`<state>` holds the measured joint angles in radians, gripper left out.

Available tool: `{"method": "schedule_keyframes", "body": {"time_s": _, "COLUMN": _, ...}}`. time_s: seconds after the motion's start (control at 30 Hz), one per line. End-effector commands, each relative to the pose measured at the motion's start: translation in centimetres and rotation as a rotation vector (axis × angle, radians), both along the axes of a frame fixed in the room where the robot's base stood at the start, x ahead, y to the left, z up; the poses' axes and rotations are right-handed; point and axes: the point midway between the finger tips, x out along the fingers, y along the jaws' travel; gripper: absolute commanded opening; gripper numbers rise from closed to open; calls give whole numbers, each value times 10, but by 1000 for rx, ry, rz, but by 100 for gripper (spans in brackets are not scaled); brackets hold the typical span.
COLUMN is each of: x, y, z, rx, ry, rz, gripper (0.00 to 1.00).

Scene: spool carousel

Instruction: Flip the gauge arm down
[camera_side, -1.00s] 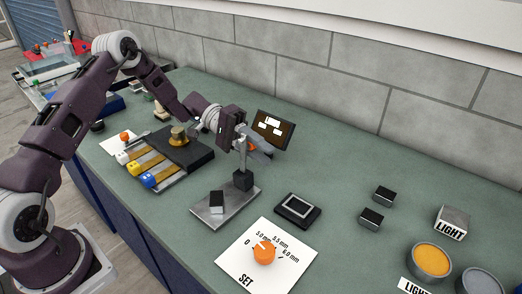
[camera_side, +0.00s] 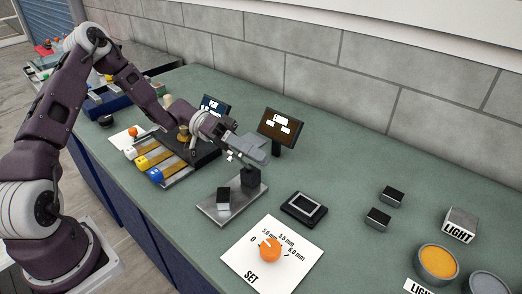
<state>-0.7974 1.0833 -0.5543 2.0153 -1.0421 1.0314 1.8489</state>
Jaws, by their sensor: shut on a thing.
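The gauge stands on a flat metal base plate (camera_side: 208,212). A dark block (camera_side: 250,180) rises at its back right corner, and a small black-topped block (camera_side: 223,198) sits near its middle. My gripper (camera_side: 254,152) is just above the dark block, pointing to the right, with its grey fingers close together. It is shut on the gauge arm, which is mostly hidden by the gripper; its exact angle cannot be told.
A dark display (camera_side: 277,128) stands close behind my gripper. In front are a black tray (camera_side: 304,208) and a SET card with an orange knob (camera_side: 270,250). Spool lanes (camera_side: 160,160) lie at left. The bench at right front holds small blocks and round tubs.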

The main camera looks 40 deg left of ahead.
Motion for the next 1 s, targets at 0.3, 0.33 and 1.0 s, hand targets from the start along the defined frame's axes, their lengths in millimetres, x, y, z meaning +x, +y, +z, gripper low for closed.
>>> {"method": "schedule_keyframes", "body": {"time_s": 0.3, "x": -19, "y": 1, "z": -5, "rx": -6, "ry": -293, "rz": 3, "gripper": 0}}
{"method": "schedule_keyframes", "body": {"time_s": 0.33, "x": -21, "y": 1, "z": -6, "rx": -5, "ry": -319, "rz": 3, "gripper": 0}}
{"method": "schedule_keyframes", "body": {"time_s": 1.0, "x": -41, "y": 0, "z": -23, "rx": -1, "ry": -703, "rz": 0, "gripper": 0}}
